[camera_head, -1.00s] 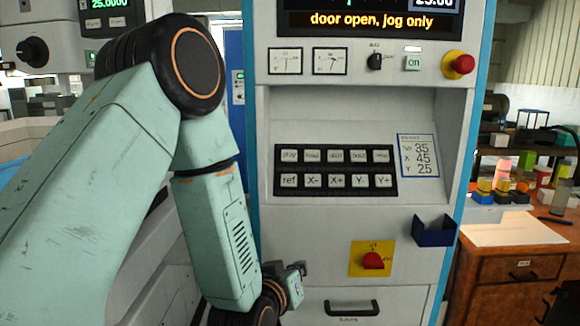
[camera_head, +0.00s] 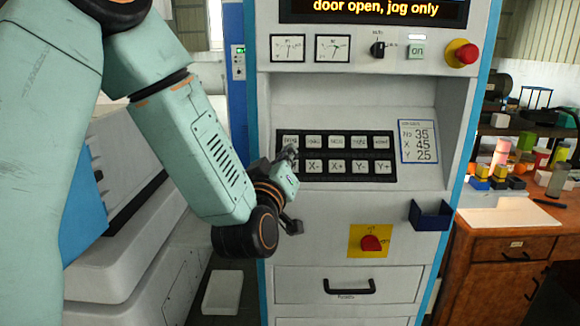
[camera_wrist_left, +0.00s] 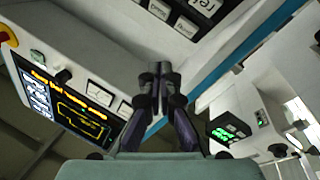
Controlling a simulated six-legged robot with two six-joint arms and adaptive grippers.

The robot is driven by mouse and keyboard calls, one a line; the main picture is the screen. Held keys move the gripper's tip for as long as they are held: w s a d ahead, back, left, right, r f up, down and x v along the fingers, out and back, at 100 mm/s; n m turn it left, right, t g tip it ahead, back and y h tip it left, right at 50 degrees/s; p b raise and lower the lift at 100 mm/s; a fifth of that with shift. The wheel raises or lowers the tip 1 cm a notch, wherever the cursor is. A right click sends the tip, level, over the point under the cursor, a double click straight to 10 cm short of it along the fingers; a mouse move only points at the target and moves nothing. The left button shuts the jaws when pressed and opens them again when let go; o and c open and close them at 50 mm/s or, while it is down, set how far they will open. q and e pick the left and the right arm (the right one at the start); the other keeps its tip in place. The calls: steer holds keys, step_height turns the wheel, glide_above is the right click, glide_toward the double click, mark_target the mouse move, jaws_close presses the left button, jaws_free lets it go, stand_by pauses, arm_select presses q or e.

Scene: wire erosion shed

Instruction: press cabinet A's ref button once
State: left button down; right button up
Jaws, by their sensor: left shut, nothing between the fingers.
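The cabinet (camera_head: 350,225) is light grey with blue edges and has a recessed black key panel (camera_head: 335,155) with two rows of grey keys. The ref button is at the left end of the lower row, mostly hidden behind my left gripper (camera_head: 291,154) in the head view. In the left wrist view the ref button (camera_wrist_left: 205,5) shows at the top edge, cut off by the frame. My left gripper (camera_wrist_left: 160,72) is shut and empty, its tips below the button in that picture. I cannot tell contact from the head view. My right gripper is out of view.
Above the panel are two dials, a knob, an on button (camera_head: 416,51) and a red stop button (camera_head: 462,53). Below are a red switch on yellow (camera_head: 370,243), a blue holder (camera_head: 432,222) and a drawer handle (camera_head: 349,287). A wooden bench (camera_head: 510,245) stands right.

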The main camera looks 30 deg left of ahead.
arm_select(q)
steer(key=w+a+f+b, duration=0.3)
steer(key=w+f, duration=0.2)
steer(key=w, duration=0.1)
steer(key=shift+a, duration=0.3)
steer(key=shift+w+f+b, duration=0.1)
steer(key=shift+f+b, duration=0.05)
steer(key=shift+b, duration=0.25)
stand_by(1.1)
steer(key=shift+w+a+f, duration=0.15)
steer(key=shift+w+a+f, duration=0.15)
steer(key=shift+w+f, duration=0.05)
steer(key=shift+w, duration=0.1)
stand_by(1.0)
steer(key=shift+s, duration=0.1)
steer(key=shift+s+d+r, duration=0.4)
steer(key=shift+s+r, duration=0.1)
steer(key=shift+s, duration=0.05)
